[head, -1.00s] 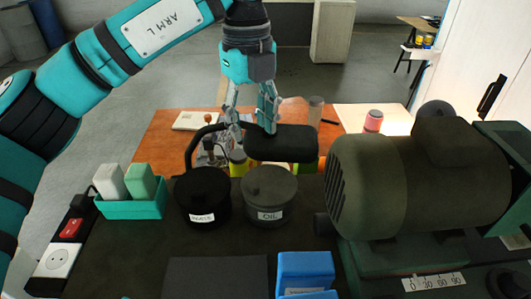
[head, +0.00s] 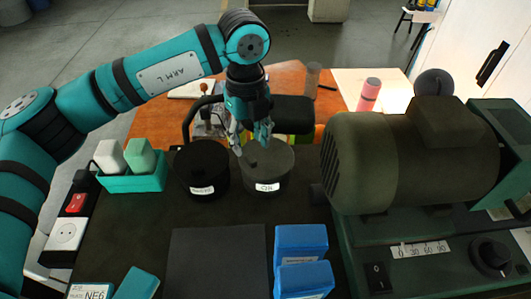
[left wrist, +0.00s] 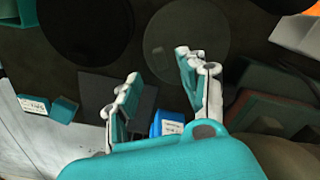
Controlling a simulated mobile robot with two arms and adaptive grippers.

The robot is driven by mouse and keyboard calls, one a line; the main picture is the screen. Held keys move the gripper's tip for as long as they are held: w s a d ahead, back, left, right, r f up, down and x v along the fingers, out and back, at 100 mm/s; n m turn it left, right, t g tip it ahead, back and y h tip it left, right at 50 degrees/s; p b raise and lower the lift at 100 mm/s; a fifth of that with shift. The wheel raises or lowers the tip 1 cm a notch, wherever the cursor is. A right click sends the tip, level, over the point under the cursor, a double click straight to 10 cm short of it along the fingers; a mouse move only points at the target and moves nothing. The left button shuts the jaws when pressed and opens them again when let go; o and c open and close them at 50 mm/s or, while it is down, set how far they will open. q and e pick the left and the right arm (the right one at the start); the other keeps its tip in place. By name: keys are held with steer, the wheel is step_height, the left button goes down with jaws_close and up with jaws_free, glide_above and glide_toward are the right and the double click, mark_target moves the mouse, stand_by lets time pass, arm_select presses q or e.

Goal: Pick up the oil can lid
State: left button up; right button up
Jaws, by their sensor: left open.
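The oil can (head: 266,183) is a dark grey round can with a white label, upright on the dark bench top. Its flat dark grey lid (head: 275,157) sits on it, with a small knob that is partly hidden by my fingers. My left gripper (head: 251,146) is open and empty, pointing down just above the lid's back left part. I cannot tell whether the fingertips touch it. In the left wrist view, the lid is a dark disc (left wrist: 195,28) beyond the two spread fingers. My right gripper is in neither view.
A black labelled can (head: 203,172) stands close on the left. A teal tray (head: 131,184) with two blocks is further left. A large motor machine (head: 365,160) is close on the right. Blue boxes (head: 301,262) and a dark mat (head: 215,262) lie in front.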

mark_target(251, 158)
arm_select(q)
step_height(251, 158, down, 4)
steer(key=p, duration=0.2)
steer(key=shift+f+p, duration=0.15)
steer(key=shift+p, duration=0.2)
steer(key=shift+f, duration=0.4)
steer(key=shift+c, duration=0.4)
jaws_close()
